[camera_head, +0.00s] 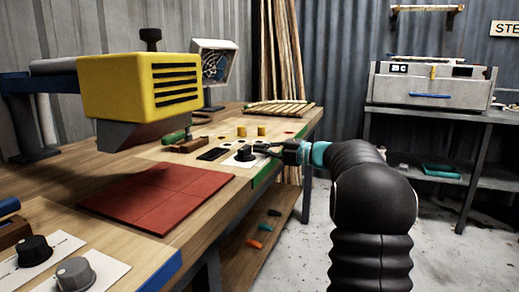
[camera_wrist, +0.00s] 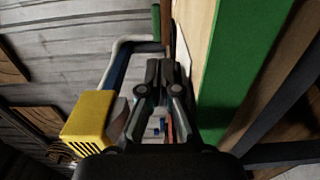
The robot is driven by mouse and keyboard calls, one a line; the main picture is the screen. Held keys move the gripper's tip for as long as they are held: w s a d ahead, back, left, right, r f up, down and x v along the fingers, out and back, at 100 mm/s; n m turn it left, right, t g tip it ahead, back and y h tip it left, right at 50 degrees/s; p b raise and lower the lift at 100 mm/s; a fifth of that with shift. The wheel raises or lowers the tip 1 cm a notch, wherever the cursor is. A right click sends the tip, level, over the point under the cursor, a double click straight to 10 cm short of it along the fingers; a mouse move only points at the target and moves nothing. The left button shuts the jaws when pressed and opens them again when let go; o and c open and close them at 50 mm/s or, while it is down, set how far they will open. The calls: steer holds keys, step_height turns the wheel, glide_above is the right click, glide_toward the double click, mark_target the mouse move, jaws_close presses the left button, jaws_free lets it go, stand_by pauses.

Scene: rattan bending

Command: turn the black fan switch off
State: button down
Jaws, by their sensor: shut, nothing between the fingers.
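A black switch (camera_head: 245,153) stands on a white plate (camera_head: 233,162) on the workbench, near its right edge. My gripper (camera_head: 262,148) reaches in from the right at bench height, with its fingertips close beside the switch. I cannot tell whether they touch it. In the wrist view my gripper (camera_wrist: 161,70) has its dark fingers together, with nothing seen between them. The switch cannot be made out in the wrist view; the fingers cover the middle. A fan in a pale square frame (camera_head: 214,62) stands at the back of the bench.
A yellow vented machine (camera_head: 140,86) overhangs a red mat (camera_head: 160,194) on the left. Two other knobs, one black (camera_head: 34,250) and one grey (camera_head: 75,273), sit at the front left. A dark flat piece (camera_head: 213,154) lies left of the switch. Floor right of the bench is open.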

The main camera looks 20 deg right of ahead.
steer(key=shift+a, duration=0.15)
steer(key=w+d, duration=0.2)
steer(key=d, duration=0.9)
steer(key=shift+w+d+p, duration=0.2)
steer(key=shift+w+p, duration=0.1)
steer(key=shift+w, duration=0.05)
